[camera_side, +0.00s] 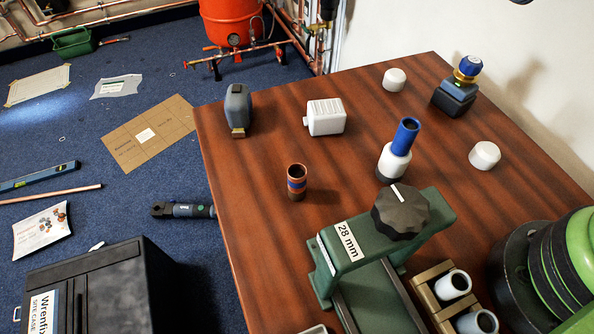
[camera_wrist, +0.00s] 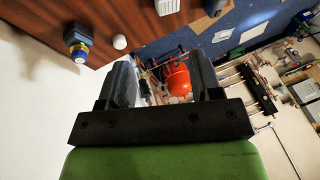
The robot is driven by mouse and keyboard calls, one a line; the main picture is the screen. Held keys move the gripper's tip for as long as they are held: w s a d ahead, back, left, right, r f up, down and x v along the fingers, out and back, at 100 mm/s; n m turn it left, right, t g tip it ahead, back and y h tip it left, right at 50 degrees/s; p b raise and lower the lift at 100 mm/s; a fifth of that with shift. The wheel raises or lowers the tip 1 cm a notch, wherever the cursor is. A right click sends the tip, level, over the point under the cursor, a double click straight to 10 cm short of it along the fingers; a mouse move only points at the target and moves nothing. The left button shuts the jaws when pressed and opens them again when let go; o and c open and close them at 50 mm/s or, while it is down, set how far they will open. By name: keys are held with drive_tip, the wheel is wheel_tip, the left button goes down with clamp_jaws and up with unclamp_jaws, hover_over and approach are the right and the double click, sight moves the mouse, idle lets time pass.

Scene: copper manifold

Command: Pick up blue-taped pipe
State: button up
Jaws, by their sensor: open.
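A short copper pipe with a blue band (camera_side: 297,184) stands upright on the wooden table, left of the green clamp, in the side view. It does not show in the wrist view. My gripper (camera_wrist: 161,82) shows in the wrist view with its two dark jaws wide apart and nothing between them. It looks out past the table toward the floor and the red tank. I cannot make out my gripper in the side view, so its distance from the pipe is unclear.
The green 28 mm clamp (camera_side: 345,245) with a black knob stands right of the pipe. A white bottle with a blue tube (camera_side: 405,137), a white box (camera_side: 326,117), a tape measure (camera_side: 238,108) and white caps stand around. The wood left of the pipe is clear.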

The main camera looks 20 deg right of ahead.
drive_tip(key=w+a+f+n+g, duration=0.1)
drive_tip(key=w+a+f+g, duration=0.15)
drive_tip(key=a+f, duration=0.3)
drive_tip(key=n+g+h, duration=0.1)
drive_tip(key=n+h, duration=0.1)
hover_over(297, 171)
drive_tip(key=f, duration=1.2)
drive_tip(key=shift+s+d+f, duration=0.15)
drive_tip(key=shift+d+f, duration=0.15)
drive_tip(key=shift+d, duration=0.1)
wheel_tip(297, 171, down, 5)
drive_tip(key=shift+a+r, duration=0.1)
drive_tip(key=shift+r, duration=0.1)
drive_tip(key=f, duration=0.5)
drive_tip(key=shift+a+f, duration=0.3)
drive_tip(key=c, duration=1)
